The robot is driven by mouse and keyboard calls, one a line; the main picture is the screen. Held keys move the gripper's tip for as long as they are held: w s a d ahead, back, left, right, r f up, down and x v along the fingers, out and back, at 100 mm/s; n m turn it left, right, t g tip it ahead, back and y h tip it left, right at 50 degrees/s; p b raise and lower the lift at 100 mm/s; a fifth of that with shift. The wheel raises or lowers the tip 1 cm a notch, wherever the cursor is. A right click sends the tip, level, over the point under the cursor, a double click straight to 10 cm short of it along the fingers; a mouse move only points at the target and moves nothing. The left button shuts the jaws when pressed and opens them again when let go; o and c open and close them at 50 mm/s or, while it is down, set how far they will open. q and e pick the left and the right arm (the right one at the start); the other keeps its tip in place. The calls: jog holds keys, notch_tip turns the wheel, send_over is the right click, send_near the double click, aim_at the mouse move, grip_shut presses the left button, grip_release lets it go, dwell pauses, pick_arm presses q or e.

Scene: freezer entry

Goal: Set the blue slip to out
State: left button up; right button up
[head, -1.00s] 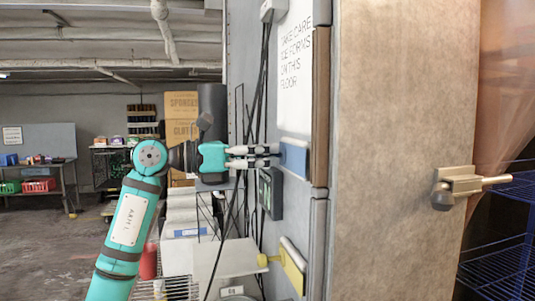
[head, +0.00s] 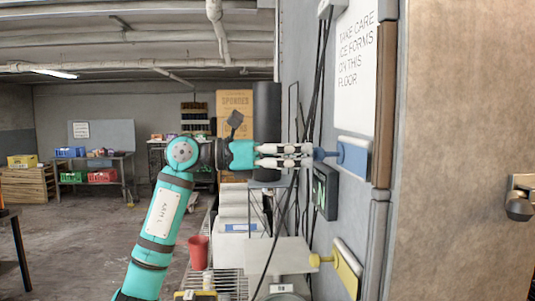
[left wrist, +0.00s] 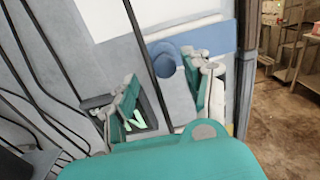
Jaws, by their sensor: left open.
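The blue slip (head: 356,160) is a blue plate on the grey wall below a white sign. A blue round knob (head: 320,153) stands out from it to the left. My left gripper (head: 308,156) is open, its fingertips at the knob's outer end in the head view. In the left wrist view the blue knob (left wrist: 163,61) shows near and between the spread fingers of the gripper (left wrist: 166,80), with the blue plate (left wrist: 215,38) behind. I cannot tell whether a finger touches it. My right gripper is not in view.
A yellow slip (head: 347,268) with a yellow knob sits lower on the same wall. A dark box with a green display (head: 325,190) is between the slips. Black cables hang beside them. A wire rack with a red cup (head: 198,252) stands below my arm.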

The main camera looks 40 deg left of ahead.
pick_arm(q)
jog(key=v, duration=0.8)
jog(key=shift+w, duration=0.1)
